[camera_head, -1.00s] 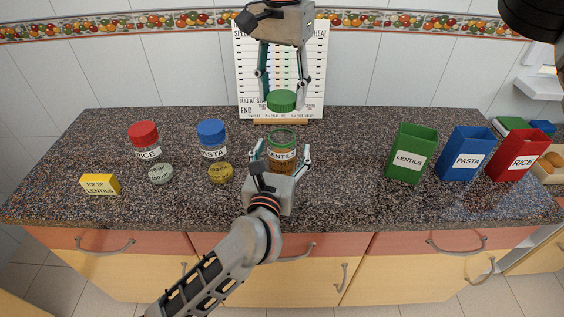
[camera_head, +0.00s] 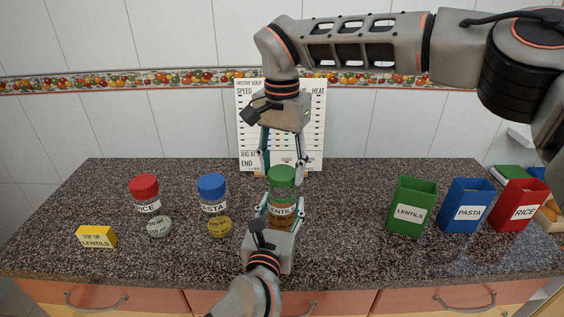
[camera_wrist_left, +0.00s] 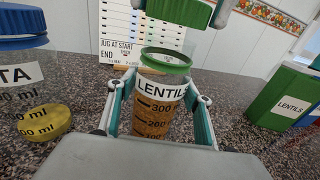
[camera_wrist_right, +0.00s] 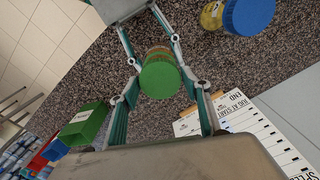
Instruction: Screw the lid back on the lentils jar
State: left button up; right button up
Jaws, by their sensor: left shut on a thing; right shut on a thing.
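The lentils jar (camera_head: 281,222) is a clear jar of brown lentils with a green rim, upright on the counter. My left gripper (camera_head: 282,206) is shut around its sides. In the left wrist view the jar (camera_wrist_left: 158,110) has an open mouth. The green lid (camera_head: 282,176) is held above the jar by my right gripper (camera_head: 282,170), which is shut on it. In the left wrist view the lid (camera_wrist_left: 245,6) is apart from the rim, higher and to the right. In the right wrist view the lid (camera_wrist_right: 160,80) sits between my fingers and hides most of the jar.
The rice jar (camera_head: 146,196) and pasta jar (camera_head: 212,195) stand left. A yellow "top up lentils" block (camera_head: 97,237) lies farther left. Green (camera_head: 413,206), blue (camera_head: 464,206) and red (camera_head: 515,206) boxes stand right. A chart board (camera_head: 245,130) stands behind.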

dwell(0.4)
jog(key=shift+f, duration=0.9)
jog(key=shift+f, duration=0.5)
